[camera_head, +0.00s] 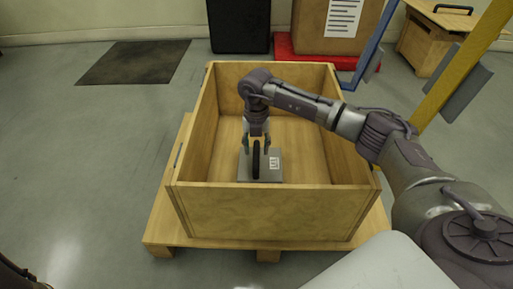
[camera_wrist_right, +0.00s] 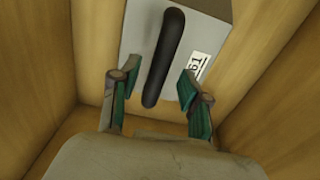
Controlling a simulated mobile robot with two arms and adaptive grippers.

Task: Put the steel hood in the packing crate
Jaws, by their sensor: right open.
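The steel hood (camera_head: 273,174) is a grey box with a black handle on top and a white label, inside the wooden packing crate (camera_head: 270,211). It seems to rest on the crate floor, near the front wall. The hood also shows in the right wrist view (camera_wrist_right: 216,12). My right gripper (camera_head: 256,146) reaches down into the crate above the hood. In the right wrist view its fingers (camera_wrist_right: 150,90) are spread apart on either side of the black handle (camera_wrist_right: 164,55), with gaps on both sides.
The crate stands on a wooden pallet (camera_head: 160,232). Its walls surround my right gripper. Behind are a red platform (camera_head: 286,50) with a brown box (camera_head: 312,32), and a black case (camera_head: 240,26). A yellow post (camera_head: 462,62) stands at right.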

